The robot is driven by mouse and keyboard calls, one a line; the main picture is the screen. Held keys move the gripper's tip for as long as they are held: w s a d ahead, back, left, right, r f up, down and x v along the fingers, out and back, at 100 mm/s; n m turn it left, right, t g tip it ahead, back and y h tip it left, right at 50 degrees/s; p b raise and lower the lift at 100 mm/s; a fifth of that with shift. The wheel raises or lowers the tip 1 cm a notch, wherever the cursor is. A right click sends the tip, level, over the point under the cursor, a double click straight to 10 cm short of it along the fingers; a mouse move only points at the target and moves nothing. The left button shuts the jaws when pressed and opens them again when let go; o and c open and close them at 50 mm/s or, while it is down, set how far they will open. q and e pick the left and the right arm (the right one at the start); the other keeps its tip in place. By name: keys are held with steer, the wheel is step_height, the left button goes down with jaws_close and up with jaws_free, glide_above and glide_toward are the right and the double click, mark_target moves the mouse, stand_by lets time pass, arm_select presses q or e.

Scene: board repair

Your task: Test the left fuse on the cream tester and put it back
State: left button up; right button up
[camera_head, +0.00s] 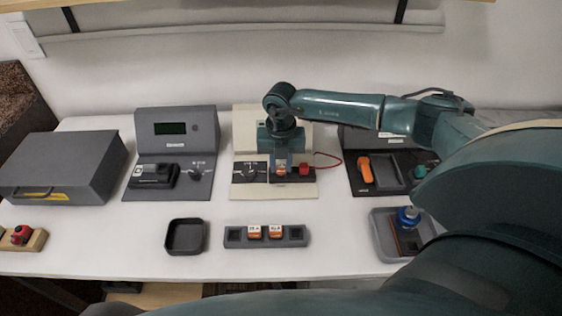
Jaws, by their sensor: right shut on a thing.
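The cream tester (243,128) stands at the back middle of the table, with a dark front panel, a dial (251,170), a red part (304,169) and a red wire. My right gripper (282,168) points down at the tester's panel, just left of the red part. It is shut on a small orange piece that looks like a fuse; the fingers hide most of it, and I cannot tell whether it is seated. The dark fuse holder (265,243) lies in front, with two orange fuses in its middle places and dark, empty-looking end places. My left gripper is out of view.
A grey tester (175,122) and a grey box (60,165) stand to the left. A small dark tray (185,236) lies left of the holder. A grey bin (380,222) with a blue-topped item is at right. My right arm covers the right side.

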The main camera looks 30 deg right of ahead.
steer(key=shift+f, duration=0.2)
steer(key=o, duration=1.4)
steer(key=shift+c, duration=0.2)
steer(key=shift+r, duration=0.15)
steer(key=shift+r+p, duration=1.2)
steer(key=shift+r, duration=0.15)
steer(key=shift+r, duration=0.1)
